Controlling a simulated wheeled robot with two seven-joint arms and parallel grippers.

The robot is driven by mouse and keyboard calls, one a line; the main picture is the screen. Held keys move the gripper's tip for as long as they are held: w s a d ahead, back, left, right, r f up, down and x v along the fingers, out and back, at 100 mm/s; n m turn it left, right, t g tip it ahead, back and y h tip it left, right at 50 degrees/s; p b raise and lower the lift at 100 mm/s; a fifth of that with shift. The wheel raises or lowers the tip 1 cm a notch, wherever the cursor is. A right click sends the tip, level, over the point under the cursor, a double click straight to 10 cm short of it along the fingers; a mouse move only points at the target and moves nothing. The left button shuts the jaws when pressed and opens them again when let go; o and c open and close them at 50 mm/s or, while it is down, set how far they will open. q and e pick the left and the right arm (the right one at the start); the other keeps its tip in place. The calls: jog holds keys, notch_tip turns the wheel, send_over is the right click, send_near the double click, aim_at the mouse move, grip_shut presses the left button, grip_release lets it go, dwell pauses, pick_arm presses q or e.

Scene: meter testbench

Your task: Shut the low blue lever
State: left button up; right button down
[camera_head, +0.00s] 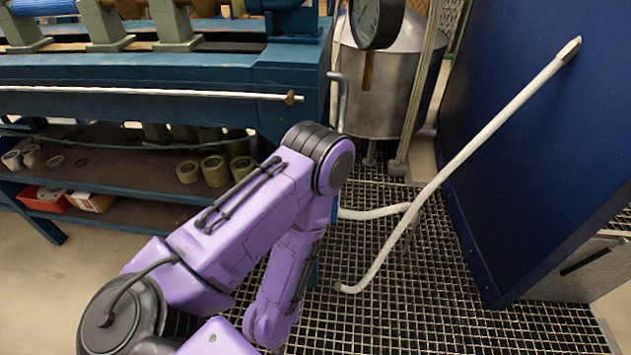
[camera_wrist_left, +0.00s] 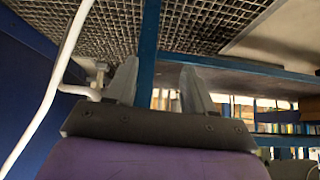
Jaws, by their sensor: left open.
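I cannot make out the low blue lever for certain in either view. A white pipe (camera_head: 472,146) slants down to the grating, with a short branch (camera_head: 372,213) going left behind my left arm. In the left wrist view the white pipe (camera_wrist_left: 64,50) is at the left, and its branch ends in a small pale fitting (camera_wrist_left: 97,78) close beside the left finger. My left gripper (camera_wrist_left: 159,66) is open, with nothing seen held. A blue post (camera_wrist_left: 148,45) shows between its fingers, apparently beyond them. In the head view my arm hides this gripper. My right gripper is not in view.
A blue bench (camera_head: 170,75) with lower shelves stands at the left. A metal tank (camera_head: 385,75) with a gauge (camera_head: 376,20) stands behind. A large blue panel (camera_head: 550,150) closes off the right. The grating floor (camera_head: 400,310) is open in front of the pipe.

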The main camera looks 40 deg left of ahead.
pick_arm(q)
jog(key=w+d+r+t+y+b, duration=0.2)
jog(key=w+r+t+b, duration=0.3)
jog(key=w, duration=0.7)
jog(key=t+y, duration=0.3)
jog(key=t, duration=0.1)
send_near(333, 213)
jog(key=w, duration=0.2)
jog(key=x, duration=0.3)
jog(key=b+x, duration=0.1)
jog(key=x, duration=0.3)
jog(key=a+x, duration=0.1)
jog(key=x, duration=0.2)
jog(key=shift+a+b, duration=0.15)
jog(key=shift+b, duration=0.15)
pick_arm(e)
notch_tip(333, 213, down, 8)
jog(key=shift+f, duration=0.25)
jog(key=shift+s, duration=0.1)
pick_arm(q)
jog(key=shift+n, duration=0.3)
grip_shut()
